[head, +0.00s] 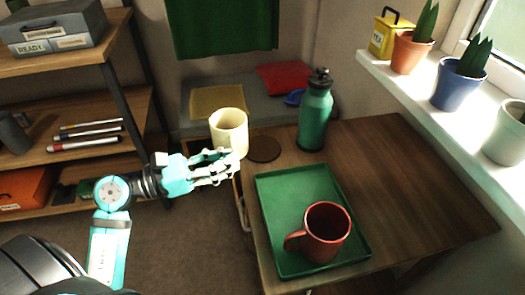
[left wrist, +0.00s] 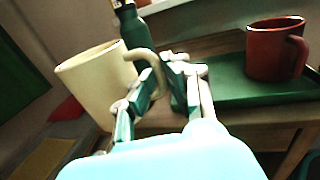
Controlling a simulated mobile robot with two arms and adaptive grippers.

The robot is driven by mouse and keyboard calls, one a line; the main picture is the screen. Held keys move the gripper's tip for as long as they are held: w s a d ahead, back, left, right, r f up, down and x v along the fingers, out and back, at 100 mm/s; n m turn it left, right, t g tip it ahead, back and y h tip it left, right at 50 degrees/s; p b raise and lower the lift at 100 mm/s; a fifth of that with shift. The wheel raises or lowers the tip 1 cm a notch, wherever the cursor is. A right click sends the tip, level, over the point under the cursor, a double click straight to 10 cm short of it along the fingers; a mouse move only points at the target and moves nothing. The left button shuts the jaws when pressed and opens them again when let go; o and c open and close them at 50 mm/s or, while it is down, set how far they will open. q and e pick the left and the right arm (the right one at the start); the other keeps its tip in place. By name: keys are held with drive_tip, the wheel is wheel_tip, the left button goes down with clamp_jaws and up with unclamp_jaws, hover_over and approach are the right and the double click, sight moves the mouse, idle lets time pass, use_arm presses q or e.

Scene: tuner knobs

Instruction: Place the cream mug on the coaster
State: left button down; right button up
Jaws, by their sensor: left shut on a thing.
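The cream mug (head: 229,131) is held up near the table's left edge in the head view. My left gripper (head: 228,166) is shut on its handle. In the left wrist view the mug (left wrist: 97,80) leans to one side in the picture, with its handle between the fingers (left wrist: 158,88). The coaster (head: 264,149), a round brown disc, lies on the table just right of the mug and is bare in the part that shows. My right gripper is in neither view.
A green bottle (head: 315,112) stands right of the coaster. A green tray (head: 276,214) with a red mug (head: 326,232) is nearer on the wooden table (head: 410,185). The table's right part is clear. A windowsill (head: 440,105) with potted plants runs along the right.

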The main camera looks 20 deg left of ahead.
use_arm(q)
drive_tip(key=w+d, duration=0.1)
drive_tip(key=w, duration=0.1)
drive_tip(key=w+d, duration=0.1)
drive_tip(key=w, duration=0.2)
drive_tip(key=w+d, duration=0.1)
drive_tip(key=w, duration=0.2)
drive_tip(key=shift+d+f, duration=0.35)
drive_tip(key=shift+d, duration=0.05)
drive_tip(key=shift+w+d+f, duration=0.1)
wheel_tip(320, 180, down, 2)
drive_tip(key=shift+f+b, duration=0.1)
drive_tip(key=shift+b, duration=0.4)
drive_tip(key=shift+f, duration=0.6)
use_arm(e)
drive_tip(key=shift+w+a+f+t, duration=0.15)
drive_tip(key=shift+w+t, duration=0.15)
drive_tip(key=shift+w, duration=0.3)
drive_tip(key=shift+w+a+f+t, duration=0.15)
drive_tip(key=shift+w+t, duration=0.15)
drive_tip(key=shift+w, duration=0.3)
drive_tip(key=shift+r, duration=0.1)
